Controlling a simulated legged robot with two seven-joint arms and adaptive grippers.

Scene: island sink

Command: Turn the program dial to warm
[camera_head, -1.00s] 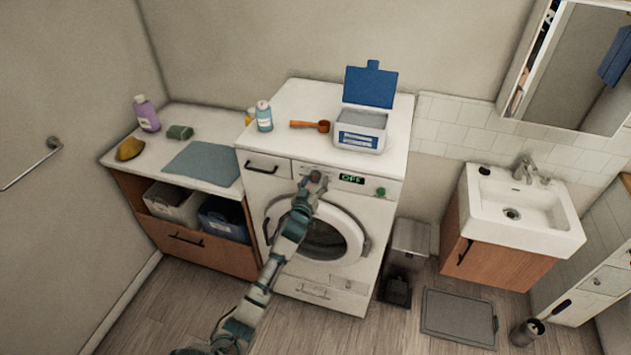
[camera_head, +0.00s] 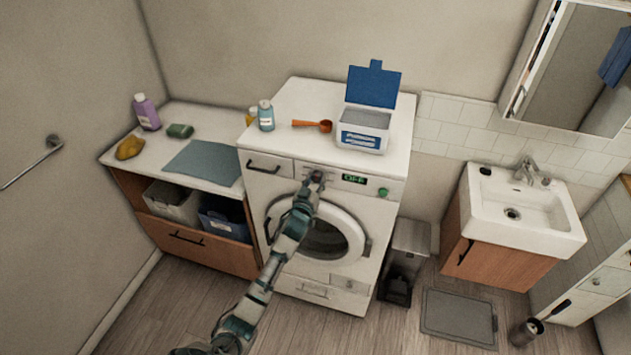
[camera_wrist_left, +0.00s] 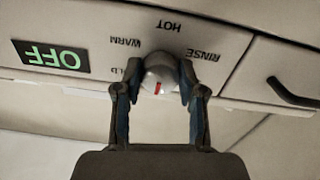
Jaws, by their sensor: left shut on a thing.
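The program dial (camera_wrist_left: 160,72) is a round grey-white knob with a red mark on the front of the washing machine (camera_head: 349,274). In the left wrist view the panel appears upside down, with HOT, WARM and RINSE readable around the dial; another label ending in LD is partly covered by a finger. The red mark shows on the dial's side facing the gripper; I cannot tell which label it selects. My left gripper (camera_wrist_left: 158,80) is shut on the dial, one finger on each side. In the head view the left gripper (camera_head: 315,182) covers most of the dial. My right gripper is not in view.
A display (camera_head: 355,179) reading OFF and a green button (camera_head: 383,192) are right of the dial. A detergent box (camera_head: 362,140) with its blue lid up, an orange scoop (camera_head: 313,126) and a blue bottle (camera_head: 265,116) stand on top. A drawer (camera_head: 264,166) is on the left.

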